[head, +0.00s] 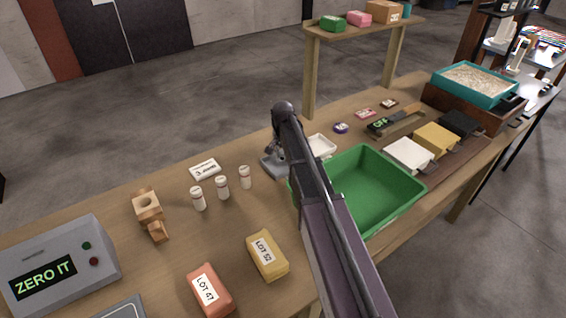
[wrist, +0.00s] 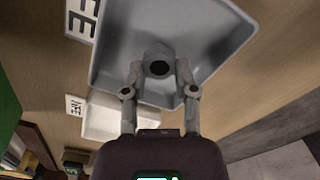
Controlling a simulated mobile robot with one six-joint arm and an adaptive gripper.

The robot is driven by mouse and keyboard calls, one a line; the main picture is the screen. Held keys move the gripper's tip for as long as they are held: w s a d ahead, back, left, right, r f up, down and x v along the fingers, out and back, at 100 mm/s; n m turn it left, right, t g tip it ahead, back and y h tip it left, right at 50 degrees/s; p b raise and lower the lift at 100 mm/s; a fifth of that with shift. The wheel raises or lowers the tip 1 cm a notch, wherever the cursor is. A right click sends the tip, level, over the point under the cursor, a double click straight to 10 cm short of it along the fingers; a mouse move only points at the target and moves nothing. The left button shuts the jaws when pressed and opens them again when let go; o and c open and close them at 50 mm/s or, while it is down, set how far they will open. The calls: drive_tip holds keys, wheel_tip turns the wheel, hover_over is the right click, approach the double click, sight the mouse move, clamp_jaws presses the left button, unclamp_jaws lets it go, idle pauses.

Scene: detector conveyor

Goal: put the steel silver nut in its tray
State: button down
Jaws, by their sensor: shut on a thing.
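My gripper (wrist: 159,70) is shut on the steel silver nut (wrist: 158,52), a grey ring with a dark hole, in the wrist view. Behind the nut is the grey tray (wrist: 215,22), and the nut shows within its outline. I cannot tell whether the nut touches the tray floor. In the head view my arm hides the nut and most of my gripper (head: 272,148). The grey tray's left part (head: 271,169) shows beside the arm there. A white tray (head: 322,145) stands right of it, also seen in the wrist view (wrist: 108,120).
A large green bin (head: 365,190) stands at the right of my arm. Three white bottles (head: 221,188) and a white labelled card (head: 205,169) are to the left. A wooden piece (head: 149,213), yellow block (head: 267,256) and red block (head: 210,290) lie nearer.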

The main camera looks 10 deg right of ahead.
sight(283, 158)
drive_tip(key=shift+f+b, duration=0.35)
drive_tip(key=shift+f, duration=0.35)
drive_tip(key=shift+f, duration=0.1)
drive_tip(key=shift+c, duration=2)
unclamp_jaws()
drive_tip(key=shift+r, duration=0.2)
wheel_tip(283, 158, up, 12)
drive_tip(key=p, duration=1.2)
drive_tip(key=s+n, duration=0.7)
drive_tip(key=s, duration=1.8)
drive_tip(key=shift+s+a+n, duration=0.25)
drive_tip(key=shift+n, duration=0.05)
